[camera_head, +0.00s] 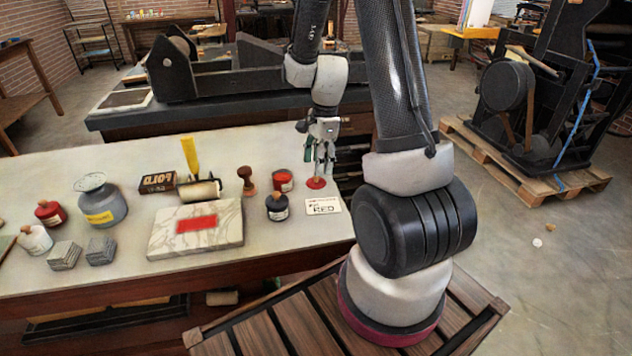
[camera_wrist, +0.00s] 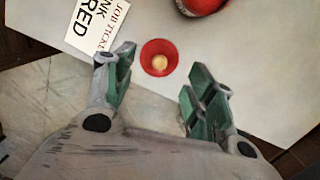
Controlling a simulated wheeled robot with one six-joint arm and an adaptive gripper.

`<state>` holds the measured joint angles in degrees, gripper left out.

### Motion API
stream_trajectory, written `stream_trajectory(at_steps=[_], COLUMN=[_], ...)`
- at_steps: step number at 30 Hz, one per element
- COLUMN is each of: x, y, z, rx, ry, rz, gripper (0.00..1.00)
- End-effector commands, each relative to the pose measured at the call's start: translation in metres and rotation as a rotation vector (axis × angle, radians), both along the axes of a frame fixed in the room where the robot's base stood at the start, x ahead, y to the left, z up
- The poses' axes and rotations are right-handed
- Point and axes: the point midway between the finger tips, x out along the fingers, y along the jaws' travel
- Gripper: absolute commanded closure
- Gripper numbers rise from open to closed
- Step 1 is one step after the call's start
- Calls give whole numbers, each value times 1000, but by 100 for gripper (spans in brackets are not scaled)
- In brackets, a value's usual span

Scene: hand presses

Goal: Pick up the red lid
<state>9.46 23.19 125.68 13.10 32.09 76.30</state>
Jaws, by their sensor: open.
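The red lid (camera_head: 316,183) is a small round disc lying on the pale table top, near its right end. In the wrist view the red lid (camera_wrist: 159,57) shows a tan knob at its middle. My gripper (camera_head: 322,165) is above the lid, pointing down. In the wrist view my gripper (camera_wrist: 158,85) is open, its green-padded fingers apart, with the lid seen between and a little beyond the fingertips. Nothing is between the pads. The exact height above the lid is hard to tell.
A red ink tin (camera_head: 283,181) stands just left of the lid. A job ticket card (camera_head: 323,206) lies in front of it. A dark bottle (camera_head: 277,208), a wooden stamp (camera_head: 246,181) and a marble slab (camera_head: 166,234) are further left. The table's right edge is close.

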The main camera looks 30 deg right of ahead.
Motion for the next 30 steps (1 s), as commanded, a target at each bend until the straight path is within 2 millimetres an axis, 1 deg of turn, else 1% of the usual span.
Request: stream_trajectory(at_steps=[6, 9, 12, 17, 20, 21, 24, 27, 30], x=[0, 0, 1, 1, 1, 1, 1, 0, 0], y=[2, 3, 4, 4, 4, 4, 4, 4, 4], z=[-35, -46, -49, -49, -49, -49, -49, -49, -49], rx=[0, 0, 0, 0, 0, 0, 0, 0, 0], ry=[4, 2, 1, 0, 0, 0, 1, 1, 1], rz=[1, 3, 3, 3, 3, 3, 3, 3, 3], gripper=[45, 45, 45, 45, 61, 69, 84, 87, 88])
